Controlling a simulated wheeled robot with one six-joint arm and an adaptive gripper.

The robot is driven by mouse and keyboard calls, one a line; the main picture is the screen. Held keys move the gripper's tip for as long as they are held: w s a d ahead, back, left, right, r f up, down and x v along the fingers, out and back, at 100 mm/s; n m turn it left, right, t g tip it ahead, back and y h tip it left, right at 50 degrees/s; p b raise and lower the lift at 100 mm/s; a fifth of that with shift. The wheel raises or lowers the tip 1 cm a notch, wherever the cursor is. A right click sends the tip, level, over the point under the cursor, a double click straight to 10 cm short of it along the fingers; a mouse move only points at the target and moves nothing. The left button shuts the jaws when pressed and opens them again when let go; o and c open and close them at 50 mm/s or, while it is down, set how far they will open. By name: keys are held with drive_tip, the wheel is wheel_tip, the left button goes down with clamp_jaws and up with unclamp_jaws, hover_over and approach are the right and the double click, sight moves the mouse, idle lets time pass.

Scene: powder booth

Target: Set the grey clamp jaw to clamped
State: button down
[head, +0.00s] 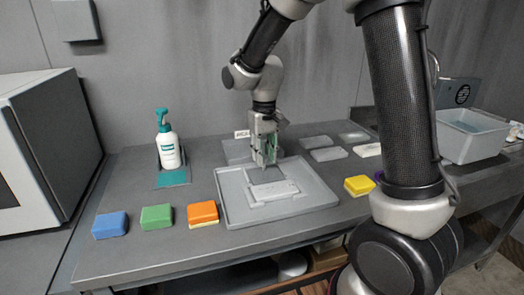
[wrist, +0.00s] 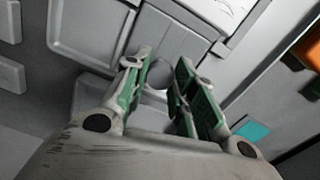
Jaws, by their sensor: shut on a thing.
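My gripper (head: 264,163) points down at the back edge of the grey tray (head: 232,208), in front of a flat grey plate (head: 236,153). In the wrist view, the green-padded fingers of my gripper (wrist: 161,70) stand on either side of a small rounded grey piece, the clamp jaw (wrist: 159,74). The fingers are shut on it. They hide most of the jaw in the head view, and I cannot tell how far it is turned or slid.
A light grey plate (head: 272,191) lies in the tray. Blue (head: 110,225), green (head: 157,217) and orange (head: 203,213) blocks lie left of it, a yellow one (head: 358,185) right. A pump bottle (head: 168,150) stands back left. A tub (head: 470,135) stands far right.

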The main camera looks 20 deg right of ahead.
drive_tip(key=c, duration=1.1)
unclamp_jaws()
drive_tip(key=shift+c, duration=0.2)
wheel_tip(320, 180, up, 12)
